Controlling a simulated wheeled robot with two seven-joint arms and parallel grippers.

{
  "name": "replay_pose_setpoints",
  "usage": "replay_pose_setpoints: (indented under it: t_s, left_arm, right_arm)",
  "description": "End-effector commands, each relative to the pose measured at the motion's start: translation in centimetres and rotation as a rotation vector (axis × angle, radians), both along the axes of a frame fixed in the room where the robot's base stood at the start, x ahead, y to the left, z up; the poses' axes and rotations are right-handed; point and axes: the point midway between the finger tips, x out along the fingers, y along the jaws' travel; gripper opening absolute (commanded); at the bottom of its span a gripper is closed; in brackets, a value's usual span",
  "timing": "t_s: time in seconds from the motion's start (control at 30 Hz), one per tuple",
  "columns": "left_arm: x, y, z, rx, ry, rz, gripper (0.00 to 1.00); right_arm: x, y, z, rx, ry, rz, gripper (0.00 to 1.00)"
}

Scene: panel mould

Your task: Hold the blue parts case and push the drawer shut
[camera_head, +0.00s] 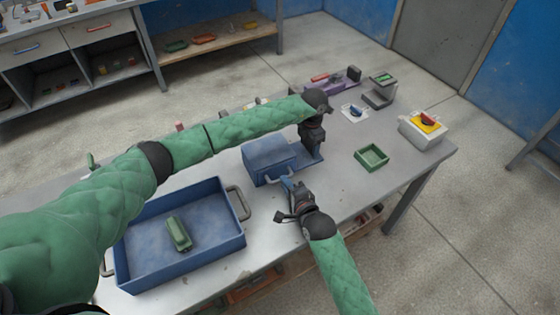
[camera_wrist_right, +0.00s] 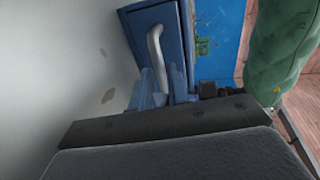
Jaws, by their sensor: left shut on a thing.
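The blue parts case (camera_head: 268,152) stands on the table, with a pale handle on its drawer front, facing the near side. The drawer front and its handle (camera_wrist_right: 155,48) show large in the right wrist view. I cannot tell how far out the drawer is. My left gripper (camera_head: 312,152) points down at the case's right side and is shut on it; its fingertips are mostly hidden. My right gripper (camera_head: 290,184) is at the handle, with its fingertips (camera_wrist_right: 164,88) slightly apart at the handle's lower end. I cannot tell whether they touch it.
A blue tray (camera_head: 180,274) holding a green part (camera_head: 178,234) stands left of the case. Several devices, including a purple one (camera_head: 325,86), stand farther back. Bare table lies right of my right gripper.

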Motion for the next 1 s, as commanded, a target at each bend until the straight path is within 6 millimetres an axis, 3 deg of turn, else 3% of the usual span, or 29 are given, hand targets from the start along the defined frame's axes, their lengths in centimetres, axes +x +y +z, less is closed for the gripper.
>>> replay_pose_setpoints:
  t_s: [0.2,0.43,1.0]
  left_arm:
    - [0.0,0.0,0.0,0.0,-0.001,0.0,0.29]
    - [0.0,0.0,0.0,0.0,-0.001,0.0,0.29]
    - [0.1,0.1,0.0,0.0,-0.001,0.0,0.29]
  right_arm:
    - [-3.5,-2.2,0.7,0.0,0.002,0.0,0.17]
    - [-6.0,-3.7,1.4,0.001,0.003,0.0,0.17]
    - [-7.0,-4.4,1.7,-0.001,0.001,0.0,0.17]
